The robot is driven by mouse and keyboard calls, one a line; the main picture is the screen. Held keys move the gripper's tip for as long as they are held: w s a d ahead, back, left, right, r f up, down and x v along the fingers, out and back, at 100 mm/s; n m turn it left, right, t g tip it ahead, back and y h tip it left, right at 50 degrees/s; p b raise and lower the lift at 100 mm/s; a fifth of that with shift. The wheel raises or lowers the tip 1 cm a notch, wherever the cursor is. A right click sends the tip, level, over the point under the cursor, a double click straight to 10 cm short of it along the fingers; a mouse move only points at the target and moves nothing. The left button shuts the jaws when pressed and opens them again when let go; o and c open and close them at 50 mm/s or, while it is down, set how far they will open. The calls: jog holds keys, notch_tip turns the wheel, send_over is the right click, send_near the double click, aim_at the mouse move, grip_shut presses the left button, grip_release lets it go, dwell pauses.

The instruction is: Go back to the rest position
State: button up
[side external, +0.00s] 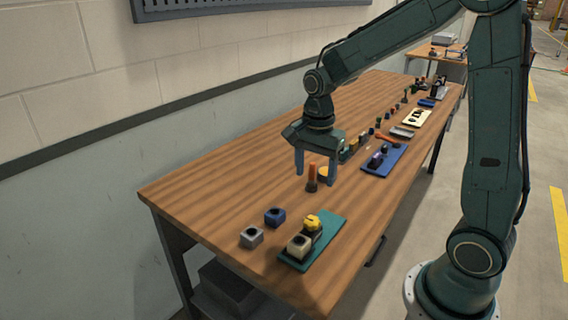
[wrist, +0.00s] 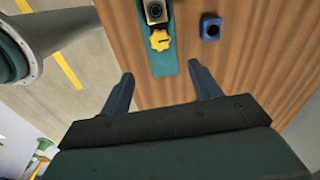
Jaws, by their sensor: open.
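My gripper (side external: 315,172) is open and empty, pointing down above the wooden bench. In the wrist view its two fingers (wrist: 160,90) are spread apart with bare wood between them. A teal plate (side external: 325,232) lies on the near part of the bench, carrying a cream block (side external: 299,246) and a yellow knobbed part (side external: 312,222). In the wrist view the yellow part (wrist: 160,41) and the teal plate (wrist: 164,64) lie ahead of the fingers.
A blue block (side external: 274,217) and a grey block (side external: 251,237) sit left of the teal plate. A blue plate (side external: 384,160), a cream plate (side external: 416,118) and several small parts line the bench farther back. The bench's left strip (side external: 220,182) is clear, beside the wall.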

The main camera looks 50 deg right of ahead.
jog(key=s+a+r+n+t, duration=0.2)
jog(key=s+r+n, duration=0.3)
jog(key=s+n, duration=0.3)
jog(key=s+a+r+n+t, duration=0.3)
jog(key=s+r+n, duration=0.3)
jog(key=s+n, duration=0.2)
jog(key=shift+s+a+n+t, duration=0.3)
jog(key=shift+s+a+n, duration=0.05)
jog(key=shift+a+n, duration=0.35)
